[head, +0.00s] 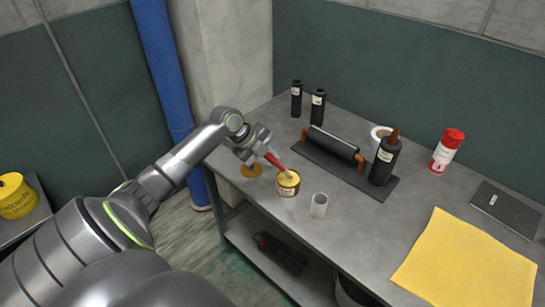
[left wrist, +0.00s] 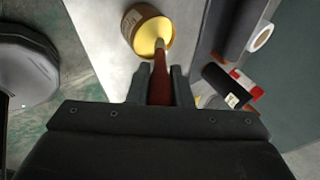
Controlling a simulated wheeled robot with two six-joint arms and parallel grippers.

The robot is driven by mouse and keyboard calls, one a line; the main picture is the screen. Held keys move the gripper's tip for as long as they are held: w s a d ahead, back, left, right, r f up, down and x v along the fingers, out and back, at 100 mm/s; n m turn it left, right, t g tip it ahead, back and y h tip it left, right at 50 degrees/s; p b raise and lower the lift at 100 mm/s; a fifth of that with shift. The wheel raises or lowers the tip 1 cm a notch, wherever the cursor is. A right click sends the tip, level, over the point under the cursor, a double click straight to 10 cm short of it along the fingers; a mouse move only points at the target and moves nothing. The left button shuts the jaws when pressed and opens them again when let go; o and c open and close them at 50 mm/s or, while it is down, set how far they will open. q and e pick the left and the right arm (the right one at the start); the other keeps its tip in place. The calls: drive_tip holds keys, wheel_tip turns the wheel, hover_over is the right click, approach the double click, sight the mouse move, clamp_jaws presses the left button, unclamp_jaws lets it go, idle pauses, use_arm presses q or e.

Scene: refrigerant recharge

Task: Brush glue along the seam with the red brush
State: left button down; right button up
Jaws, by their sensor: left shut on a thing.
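My left gripper (head: 263,153) is shut on the red brush (head: 273,160). In the left wrist view the brush's handle (left wrist: 160,80) lies between the two fingers (left wrist: 160,88). The brush slants down, and its bristle end is at the open mouth of the yellow glue can (head: 288,186); I cannot tell how deep it reaches. The can also shows in the left wrist view (left wrist: 133,20), with yellow glue inside. A black insulated pipe (head: 334,147) with copper-coloured ends lies on a dark base on the bench. Its seam is too small to make out. My right gripper is not in view.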

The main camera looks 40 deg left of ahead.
use_arm(q)
drive_tip(key=shift+r+p, duration=2.05)
drive_tip(key=shift+r, duration=1.15)
